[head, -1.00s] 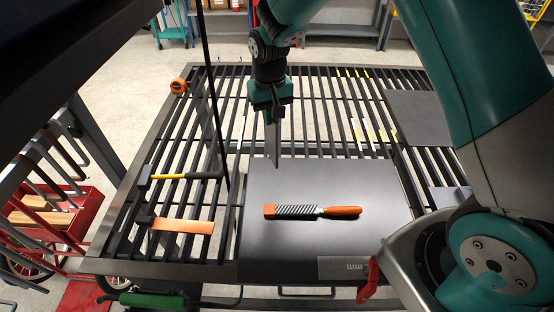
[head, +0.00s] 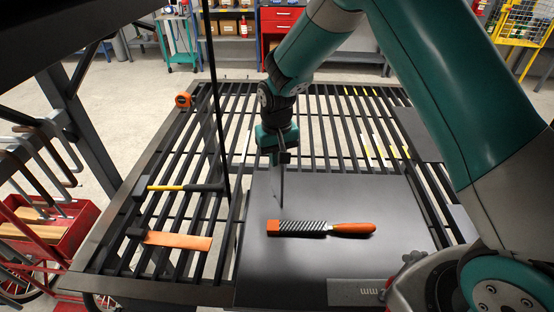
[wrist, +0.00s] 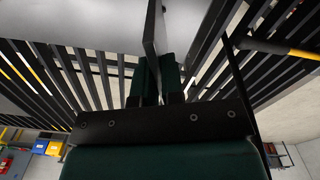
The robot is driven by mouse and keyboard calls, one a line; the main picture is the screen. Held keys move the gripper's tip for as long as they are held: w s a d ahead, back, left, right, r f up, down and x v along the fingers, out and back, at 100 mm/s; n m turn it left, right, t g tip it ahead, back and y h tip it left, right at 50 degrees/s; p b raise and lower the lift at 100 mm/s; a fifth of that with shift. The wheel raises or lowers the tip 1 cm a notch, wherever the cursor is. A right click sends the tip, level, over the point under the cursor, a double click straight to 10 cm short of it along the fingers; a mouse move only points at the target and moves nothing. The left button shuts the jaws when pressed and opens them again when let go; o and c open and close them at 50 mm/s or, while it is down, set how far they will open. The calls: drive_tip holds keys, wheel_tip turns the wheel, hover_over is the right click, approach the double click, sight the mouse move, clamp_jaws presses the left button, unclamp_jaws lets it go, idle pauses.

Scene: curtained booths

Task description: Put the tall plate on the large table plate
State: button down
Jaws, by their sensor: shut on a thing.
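The tall plate (head: 282,186) is a thin grey sheet, seen nearly edge-on and hanging upright below my gripper (head: 280,158). My gripper is shut on its upper part. The plate also shows between the fingers in the wrist view (wrist: 154,40). The large table plate (head: 345,195) is a dark flat sheet on the slatted table. The tall plate's lower end appears over the left part of the large table plate; I cannot tell whether they touch. A rasp (head: 318,229) with an orange handle lies on the large table plate, just in front of the tall plate's lower end.
A hammer (head: 180,187) and an orange-bladed tool (head: 178,241) lie on the slats at left. A tape measure (head: 184,100) sits at the back left corner. Another dark plate (head: 420,132) lies at right. A black cable (head: 213,95) hangs left of my gripper.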

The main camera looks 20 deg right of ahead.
drive_tip(key=c, duration=1.6)
unclamp_jaws()
drive_tip(key=shift+f, duration=0.1)
drive_tip(key=o, duration=0.4)
drive_tip(key=shift+c, duration=0.2)
wheel_tip(320, 180, up, 13)
drive_tip(key=p, duration=0.9)
drive_tip(key=s+a+r+n+y, duration=0.1)
drive_tip(key=s+a+r+n, duration=0.1)
drive_tip(key=s+r, duration=0.55)
drive_tip(key=s+a+r+n+y, duration=0.2)
drive_tip(key=s+r, duration=0.4)
drive_tip(key=s, duration=0.3)
drive_tip(key=s+r+n+y, duration=0.1)
drive_tip(key=s+r+n, duration=0.2)
drive_tip(key=s, duration=0.9)
drive_tip(key=shift+s+a+r, duration=0.2)
drive_tip(key=shift+s+r, duration=0.05)
drive_tip(key=shift+s, duration=0.15)
